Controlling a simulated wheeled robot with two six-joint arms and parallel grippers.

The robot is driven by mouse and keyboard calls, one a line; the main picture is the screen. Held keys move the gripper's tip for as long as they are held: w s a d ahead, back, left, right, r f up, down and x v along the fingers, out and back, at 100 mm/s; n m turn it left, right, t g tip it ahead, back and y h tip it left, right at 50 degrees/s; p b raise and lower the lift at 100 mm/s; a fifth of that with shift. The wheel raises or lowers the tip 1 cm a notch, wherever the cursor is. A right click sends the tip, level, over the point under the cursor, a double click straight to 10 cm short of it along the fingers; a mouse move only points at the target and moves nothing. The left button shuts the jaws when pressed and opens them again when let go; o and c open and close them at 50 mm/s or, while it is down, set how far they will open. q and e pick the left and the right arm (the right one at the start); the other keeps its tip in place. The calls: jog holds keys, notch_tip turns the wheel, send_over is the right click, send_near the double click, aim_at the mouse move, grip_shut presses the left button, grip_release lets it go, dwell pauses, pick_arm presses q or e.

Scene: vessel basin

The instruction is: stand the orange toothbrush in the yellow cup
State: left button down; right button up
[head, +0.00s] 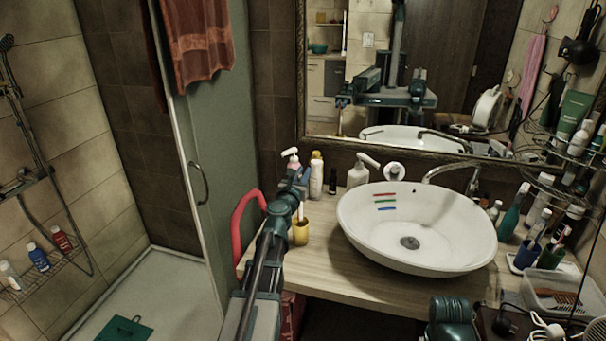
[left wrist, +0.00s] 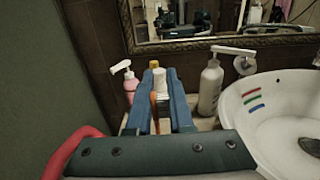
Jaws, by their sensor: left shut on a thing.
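The yellow cup (head: 300,233) stands upright on the wooden counter, left of the basin. My left gripper (head: 296,180) is above and slightly behind it in the picture, shut on a thin orange thing, which I take to be the orange toothbrush (left wrist: 154,112). In the left wrist view it shows between the blue fingers of the left gripper (left wrist: 160,112). In the head view a thin pale piece shows just above the cup rim; I cannot tell whether it is inside the cup. The cup is hidden in the left wrist view. My right gripper is not seen directly.
A white basin (head: 440,261) with coloured strips fills the counter's middle. A pink pump bottle (left wrist: 130,85), a yellow-capped bottle (head: 316,175) and a white pump bottle (head: 357,176) stand behind the cup. A red curved bar (head: 237,222) is at the left edge.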

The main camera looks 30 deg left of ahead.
pick_arm(q)
jog(key=shift+f+b, duration=2.4)
jog(key=shift+f, duration=0.35)
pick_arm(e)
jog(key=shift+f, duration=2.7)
pick_arm(q)
jog(key=c, duration=0.7)
grip_release()
jog(key=shift+c, duration=0.2)
jog(key=shift+s, duration=0.15)
